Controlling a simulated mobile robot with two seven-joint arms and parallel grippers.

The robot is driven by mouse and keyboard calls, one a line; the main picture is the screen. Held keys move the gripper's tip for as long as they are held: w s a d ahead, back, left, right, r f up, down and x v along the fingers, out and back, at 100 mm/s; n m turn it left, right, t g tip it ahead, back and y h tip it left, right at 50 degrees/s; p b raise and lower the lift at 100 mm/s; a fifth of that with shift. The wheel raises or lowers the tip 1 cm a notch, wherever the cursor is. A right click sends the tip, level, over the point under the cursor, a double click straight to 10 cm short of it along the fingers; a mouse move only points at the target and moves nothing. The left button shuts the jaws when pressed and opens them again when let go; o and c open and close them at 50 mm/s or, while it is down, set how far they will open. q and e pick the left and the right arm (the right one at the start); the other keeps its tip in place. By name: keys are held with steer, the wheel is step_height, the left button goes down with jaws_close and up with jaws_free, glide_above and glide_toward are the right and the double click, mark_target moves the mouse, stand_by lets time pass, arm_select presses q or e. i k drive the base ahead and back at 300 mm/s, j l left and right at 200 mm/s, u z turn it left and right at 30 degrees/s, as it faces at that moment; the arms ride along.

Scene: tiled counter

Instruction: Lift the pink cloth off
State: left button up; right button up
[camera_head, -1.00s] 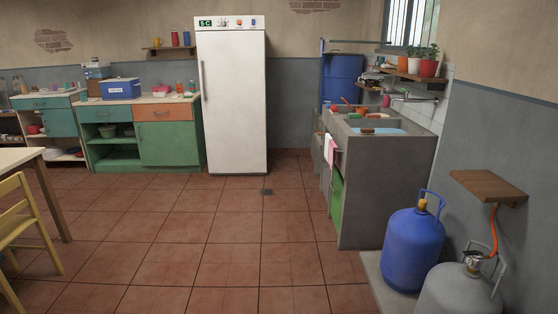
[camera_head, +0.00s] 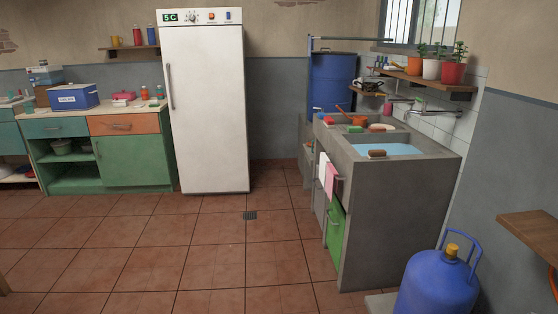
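The pink cloth (camera_head: 331,180) hangs at the left side of the concrete sink counter (camera_head: 400,205), on what looks like a rail. A white cloth (camera_head: 322,168) hangs right beside it, on its left. Neither of my grippers shows in the head view, and the cloth is well ahead of me across the floor.
A green cloth or curtain (camera_head: 335,232) hangs below, at the counter's side. A blue gas cylinder (camera_head: 438,283) stands at the front right, near a wooden shelf (camera_head: 530,232). A white fridge (camera_head: 207,110) stands at the back. The tiled floor (camera_head: 215,255) ahead is clear.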

mark_target(331, 183)
steer(key=i+j+z, duration=0.1)
steer(key=i, duration=1.25)
steer(key=i+z, duration=0.6)
steer(key=z, duration=0.15)
steer(key=i+j+z, duration=0.1)
steer(key=i+z, duration=0.25)
steer(key=i+l+z, duration=0.1)
steer(key=i+z, duration=0.35)
steer(key=i, duration=0.15)
